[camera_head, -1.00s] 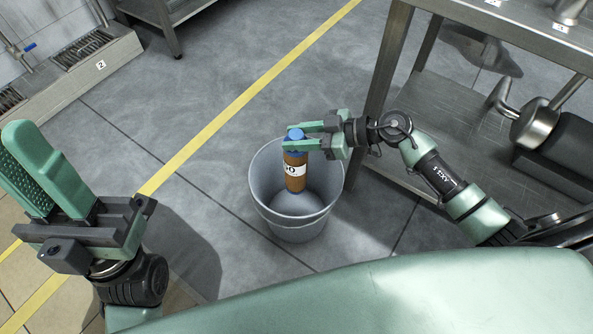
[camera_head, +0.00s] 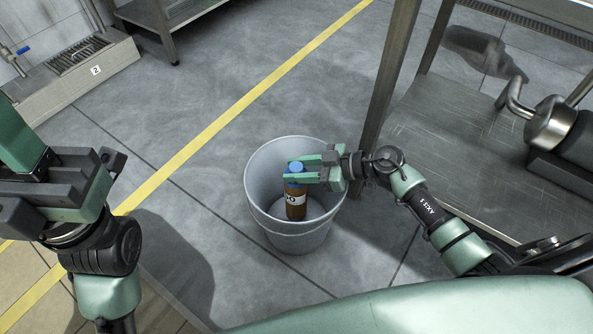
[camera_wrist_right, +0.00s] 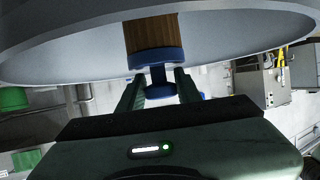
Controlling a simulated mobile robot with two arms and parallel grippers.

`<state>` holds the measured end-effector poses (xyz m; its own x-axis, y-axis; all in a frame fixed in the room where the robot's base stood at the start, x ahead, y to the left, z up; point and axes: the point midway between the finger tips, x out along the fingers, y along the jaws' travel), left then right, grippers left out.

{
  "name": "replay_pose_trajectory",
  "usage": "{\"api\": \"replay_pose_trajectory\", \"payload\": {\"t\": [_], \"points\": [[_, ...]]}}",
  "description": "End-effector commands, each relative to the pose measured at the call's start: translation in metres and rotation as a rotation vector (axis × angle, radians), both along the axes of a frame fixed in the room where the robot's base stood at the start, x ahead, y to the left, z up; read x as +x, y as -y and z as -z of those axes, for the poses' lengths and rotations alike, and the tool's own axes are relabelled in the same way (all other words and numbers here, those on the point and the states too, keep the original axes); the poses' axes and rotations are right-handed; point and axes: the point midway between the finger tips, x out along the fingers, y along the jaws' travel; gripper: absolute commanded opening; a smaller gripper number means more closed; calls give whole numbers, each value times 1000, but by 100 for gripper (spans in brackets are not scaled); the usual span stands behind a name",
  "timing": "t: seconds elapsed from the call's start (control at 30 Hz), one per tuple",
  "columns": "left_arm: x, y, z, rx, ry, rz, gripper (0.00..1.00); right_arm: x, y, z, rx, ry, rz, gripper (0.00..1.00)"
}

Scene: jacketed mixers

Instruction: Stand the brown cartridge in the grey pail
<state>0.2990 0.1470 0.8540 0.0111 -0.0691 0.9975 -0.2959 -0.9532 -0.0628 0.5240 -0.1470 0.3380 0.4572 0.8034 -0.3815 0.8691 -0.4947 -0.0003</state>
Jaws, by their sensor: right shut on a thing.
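The brown cartridge (camera_head: 295,207) has a blue cap and a white label. It is upright inside the mouth of the grey pail (camera_head: 291,240), which stands on the floor. My right gripper (camera_head: 300,177) is shut on the cartridge at its blue top, near the pail's rim. In the right wrist view the cartridge's brown body (camera_wrist_right: 153,36) and blue end show between the fingers, with the pail wall (camera_wrist_right: 60,58) behind. I cannot tell whether the cartridge touches the pail's bottom. My left gripper (camera_head: 40,165) is at the left, away from the pail, and partly cut off.
A metal table with a lower shelf (camera_head: 450,140) stands right of the pail, its leg close to my right gripper. A yellow line (camera_head: 215,128) crosses the floor on the left. The floor left of the pail is clear.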

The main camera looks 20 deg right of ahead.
Motion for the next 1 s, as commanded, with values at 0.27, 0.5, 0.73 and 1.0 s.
{"api": "replay_pose_trajectory", "payload": {"t": [0.27, 0.5, 0.73, 1.0], "points": [[0, 0, -1, -1, -4, 1, 22, 1, 0, 1, 2, 2, 1, 0], [0, 0, -1, -1, -7, 1, 22, 0, -1, 8, 1, 2, 0, 0], [1, 0, 1, -1, -11, 1, 22, 0, 0, 11, 0, 0, -1, 56], [1, 0, 2, 0, -16, 1, 22, 0, 0, 11, 0, 0, 0, 56]]}}
